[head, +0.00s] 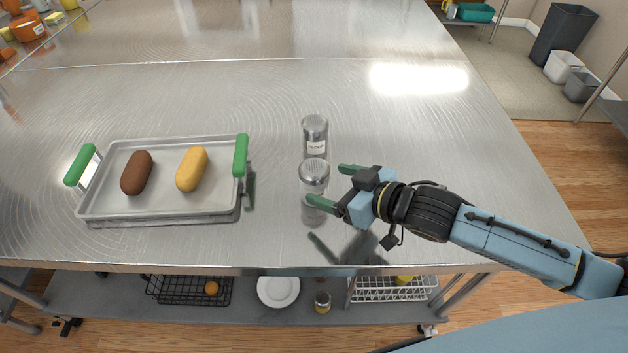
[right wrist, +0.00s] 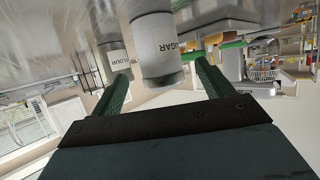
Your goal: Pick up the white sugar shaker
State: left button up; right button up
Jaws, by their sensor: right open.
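The sugar shaker (head: 313,173) stands upright near the front of the steel table. It has a holed metal lid, and its label reads SUGAR in the right wrist view (right wrist: 157,50). My right gripper (head: 326,184) comes in from the right with its green fingers open. In the right wrist view the shaker is just ahead, in line with the gap between the fingertips (right wrist: 160,76). Contact cannot be told. My left gripper is not in view.
A flour shaker (head: 315,138) stands close behind the sugar shaker; it also shows in the right wrist view (right wrist: 117,55). A tray (head: 160,209) with green handles holds a brown loaf (head: 137,173) and a yellow loaf (head: 192,169) at left.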

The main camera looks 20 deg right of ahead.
jog(key=x, duration=0.6)
jog(key=shift+s+f+b, duration=0.1)
jog(key=shift+f+b, duration=0.1)
jog(key=shift+b, duration=0.1)
jog(key=c, duration=1.1)
jog(key=shift+r, duration=0.1)
notch_tip(320, 180, up, 10)
jog(key=shift+p, duration=0.9)
jog(key=o, duration=0.4)
jog(key=c, duration=0.4)
